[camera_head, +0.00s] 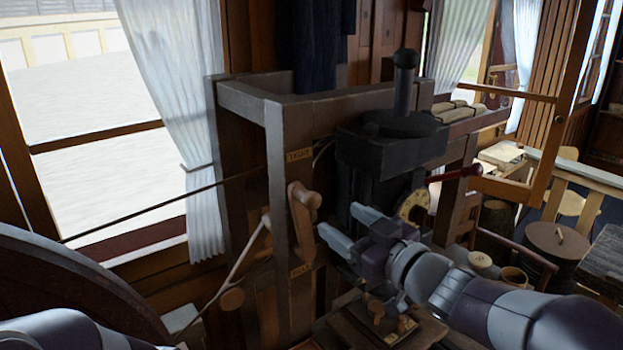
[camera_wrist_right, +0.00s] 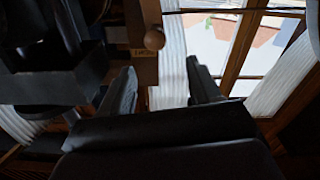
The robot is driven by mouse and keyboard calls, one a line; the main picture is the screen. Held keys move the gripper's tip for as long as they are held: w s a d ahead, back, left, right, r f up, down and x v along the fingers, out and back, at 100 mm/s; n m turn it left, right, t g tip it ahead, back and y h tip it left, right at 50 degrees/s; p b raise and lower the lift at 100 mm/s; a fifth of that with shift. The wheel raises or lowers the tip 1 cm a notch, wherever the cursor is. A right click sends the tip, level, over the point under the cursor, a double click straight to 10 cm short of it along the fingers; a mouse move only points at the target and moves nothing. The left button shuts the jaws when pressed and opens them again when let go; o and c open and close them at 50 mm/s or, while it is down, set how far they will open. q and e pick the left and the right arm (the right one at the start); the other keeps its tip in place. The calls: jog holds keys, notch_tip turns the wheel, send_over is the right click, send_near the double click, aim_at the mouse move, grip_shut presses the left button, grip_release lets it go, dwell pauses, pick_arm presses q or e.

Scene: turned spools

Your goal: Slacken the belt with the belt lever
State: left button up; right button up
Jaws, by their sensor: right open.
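The belt lever (camera_head: 304,222) is a short wooden arm with a round knob on the left post of the machine frame. It stands between an upper label plate (camera_head: 299,155) and a lower one (camera_head: 302,269). A thin belt (camera_head: 165,208) runs from the large dark wheel (camera_head: 75,285) up to the frame, with a lower run slanting past a wooden roller. My right gripper (camera_head: 343,225) is open and empty, just right of the lever. In the right wrist view, a round wooden knob (camera_wrist_right: 154,40) shows beyond the gap between the fingers. My left gripper is out of view.
A dark machine head (camera_head: 390,145) with a post stands right of the lever, close above my right gripper. A red-handled lever (camera_head: 455,174) sticks out to its right. A small wooden block fixture (camera_head: 388,322) lies below. A curtain and windows are behind.

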aim_at(316, 202)
jog(key=p+x, duration=0.1)
jog(key=x, duration=0.3)
jog(key=shift+w+d+r+p, duration=0.1)
jog(key=shift+w+d+p, duration=0.15)
jog(key=shift+p, duration=0.1)
jog(key=x, duration=0.2)
jog(key=p+x, duration=0.1)
jog(key=x, duration=0.2)
jog(key=shift+w+a+f+p, duration=0.15)
jog(key=shift+w+f+p, duration=0.15)
jog(key=shift+w+a, duration=0.15)
jog(key=shift+a, duration=0.15)
jog(key=shift+d, duration=0.2)
jog(key=c, duration=0.6)
jog(key=shift+a, duration=0.1)
grip_shut()
